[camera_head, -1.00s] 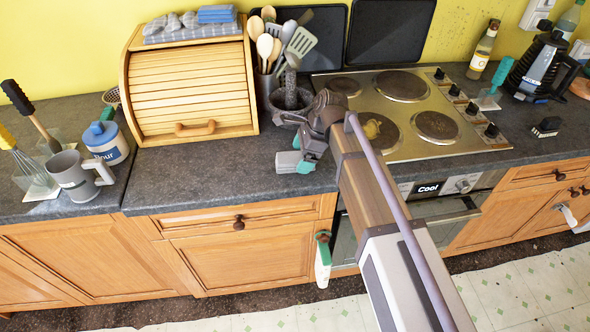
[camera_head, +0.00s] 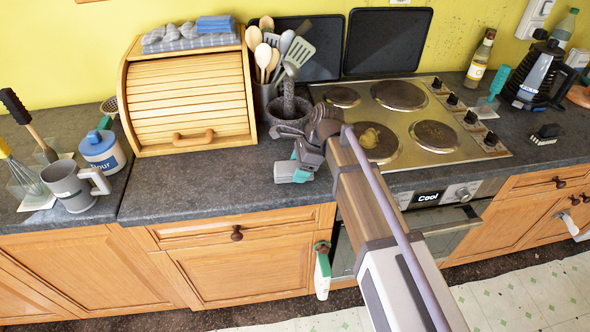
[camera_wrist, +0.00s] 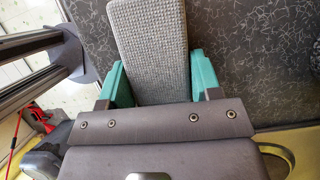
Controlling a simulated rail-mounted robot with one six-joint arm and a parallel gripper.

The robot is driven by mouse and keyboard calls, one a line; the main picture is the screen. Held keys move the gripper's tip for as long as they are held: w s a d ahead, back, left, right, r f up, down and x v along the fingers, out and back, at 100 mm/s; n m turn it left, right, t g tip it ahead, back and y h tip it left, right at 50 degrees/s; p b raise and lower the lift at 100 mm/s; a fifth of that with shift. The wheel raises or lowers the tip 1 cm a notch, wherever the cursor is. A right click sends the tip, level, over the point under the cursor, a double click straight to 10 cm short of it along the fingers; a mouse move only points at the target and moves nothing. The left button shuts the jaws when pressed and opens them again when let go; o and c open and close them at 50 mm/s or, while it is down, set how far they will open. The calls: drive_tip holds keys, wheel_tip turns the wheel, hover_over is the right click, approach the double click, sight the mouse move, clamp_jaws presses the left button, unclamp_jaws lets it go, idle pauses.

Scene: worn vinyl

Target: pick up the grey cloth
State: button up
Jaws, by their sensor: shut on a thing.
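The grey cloth (camera_wrist: 150,40) is a folded, woven grey block in the wrist view, held between the teal fingers of my gripper (camera_wrist: 160,82). In the head view my gripper (camera_head: 300,176) is low over the dark worktop, in front of the mortar, with a small grey part of the cloth (camera_head: 284,172) showing at its left side. My gripper is shut on the cloth. My wrist hides much of it in the head view, and I cannot tell there whether it touches the worktop.
A mortar with its pestle (camera_head: 290,110) stands just behind my gripper. A wooden bread box (camera_head: 190,90) is to the left, with folded cloths (camera_head: 190,40) on top. The hob (camera_head: 410,115) is to the right. The worktop (camera_head: 215,185) left of the gripper is clear.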

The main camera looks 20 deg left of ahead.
wheel_tip(320, 180, up, 10)
drive_tip(key=p, duration=1)
drive_tip(key=shift+r, duration=0.2)
drive_tip(key=shift+f, duration=0.2)
drive_tip(key=o, duration=0.4)
drive_tip(key=shift+c, duration=1.6)
